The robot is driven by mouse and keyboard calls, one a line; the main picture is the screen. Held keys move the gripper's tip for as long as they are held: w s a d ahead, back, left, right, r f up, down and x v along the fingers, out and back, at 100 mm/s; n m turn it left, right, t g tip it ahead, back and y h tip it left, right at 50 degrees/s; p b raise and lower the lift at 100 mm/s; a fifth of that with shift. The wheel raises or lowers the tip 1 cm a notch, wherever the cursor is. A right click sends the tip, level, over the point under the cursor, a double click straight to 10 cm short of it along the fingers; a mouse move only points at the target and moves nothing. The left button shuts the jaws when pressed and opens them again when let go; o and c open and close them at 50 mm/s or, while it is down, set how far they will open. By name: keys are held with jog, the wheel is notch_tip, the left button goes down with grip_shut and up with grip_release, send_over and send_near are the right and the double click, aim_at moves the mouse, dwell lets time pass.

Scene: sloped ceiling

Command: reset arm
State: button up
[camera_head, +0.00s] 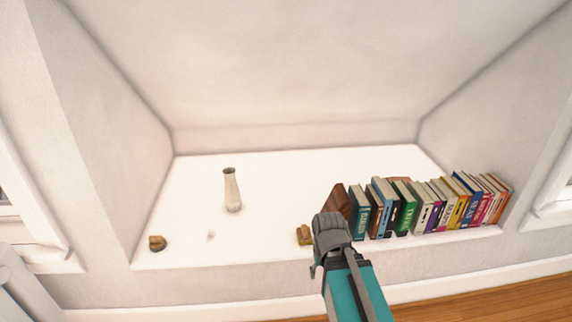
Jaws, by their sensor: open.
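My gripper (318,268) is at the end of my teal and grey arm, at the lower middle right of the head view. It is in front of the white alcove shelf (275,180), near its front edge. The jaws are open and I see nothing held in them. The fingers are small in view and partly hidden by the gripper's grey body.
A row of books (405,207) stands on the shelf's right, with a brown wooden piece (337,200) at its left end. A small golden object (304,235) sits beside my gripper. A white vase (232,192) and another golden object (157,243) stand left. The shelf's middle back is clear.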

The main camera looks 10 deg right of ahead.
notch_tip(320, 180, up, 29)
jog(key=p, duration=2.8)
jog(key=shift+f, duration=0.1)
jog(key=o, duration=0.3)
jog(key=shift+f, duration=0.1)
jog(key=shift+o, duration=0.9)
jog(key=shift+w+f, duration=0.2)
jog(key=shift+w, duration=0.05)
jog(key=w+f+m+b, duration=1.8)
jog(key=w+f+b, duration=0.7)
jog(key=w, duration=0.3)
jog(key=shift+w+f+b, duration=0.35)
jog(key=shift+w+b, duration=0.05)
jog(key=shift+b, duration=0.15)
jog(key=shift+a, duration=0.1)
